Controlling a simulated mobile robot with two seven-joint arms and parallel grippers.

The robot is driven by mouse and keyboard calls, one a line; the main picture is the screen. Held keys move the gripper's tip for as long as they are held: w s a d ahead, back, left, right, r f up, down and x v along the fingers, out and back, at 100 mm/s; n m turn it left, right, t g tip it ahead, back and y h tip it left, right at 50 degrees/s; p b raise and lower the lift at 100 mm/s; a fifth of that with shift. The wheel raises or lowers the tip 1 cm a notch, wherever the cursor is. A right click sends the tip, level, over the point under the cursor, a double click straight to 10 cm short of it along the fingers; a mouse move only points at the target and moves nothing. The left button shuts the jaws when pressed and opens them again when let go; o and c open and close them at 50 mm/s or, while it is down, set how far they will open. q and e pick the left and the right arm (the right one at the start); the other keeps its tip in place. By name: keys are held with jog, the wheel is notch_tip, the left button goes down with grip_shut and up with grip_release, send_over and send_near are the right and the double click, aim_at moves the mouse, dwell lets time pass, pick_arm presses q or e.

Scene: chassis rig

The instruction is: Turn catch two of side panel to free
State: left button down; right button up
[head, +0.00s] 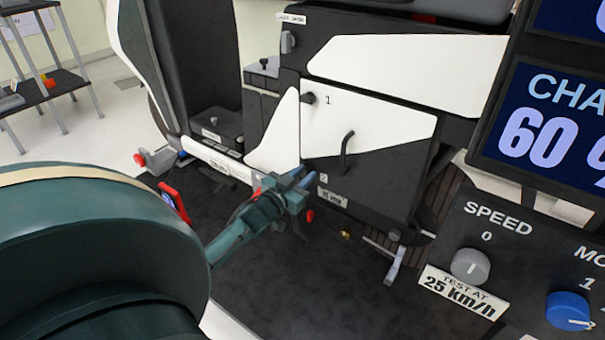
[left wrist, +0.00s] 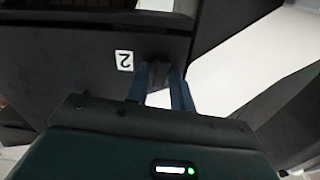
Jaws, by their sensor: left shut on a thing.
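The side panel (head: 385,125) is black and white with a dark bar handle (head: 347,152). Catch one (head: 308,98) is a small dark knob at its upper left corner, beside a label 1. The label 2 (head: 323,177) marks the lower left corner. My left gripper (head: 306,179) reaches that corner and hides catch two in the head view. In the left wrist view catch two (left wrist: 158,74) is a dark piece between the blue fingers, beside the upside-down label 2 (left wrist: 124,60). My left gripper is shut on it. My right gripper is not in view.
A display (head: 550,125) and a control console (head: 485,235) with knobs stand at the right. A red knob (head: 310,216) sits just below my left gripper. A dark shelf (head: 45,90) stands at the far left. Dark floor mat (head: 300,290) lies below the panel.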

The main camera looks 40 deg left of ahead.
pick_arm(q)
jog(key=m+p, duration=0.1)
jog(key=m, duration=0.1)
jog(key=shift+r+m, duration=0.1)
jog(key=shift+m, duration=1.1)
jog(key=m+p, duration=0.1)
jog(key=m, duration=0.1)
jog(key=shift+d+m, duration=0.1)
jog(key=shift+m, duration=0.2)
jog(key=m, duration=0.3)
jog(key=shift+f+m, duration=0.2)
jog(key=shift+m, duration=0.2)
jog(key=m+b, duration=0.1)
jog(key=m, duration=0.4)
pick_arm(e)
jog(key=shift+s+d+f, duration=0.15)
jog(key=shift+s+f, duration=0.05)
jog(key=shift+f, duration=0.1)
pick_arm(q)
jog(key=shift+m, duration=0.4)
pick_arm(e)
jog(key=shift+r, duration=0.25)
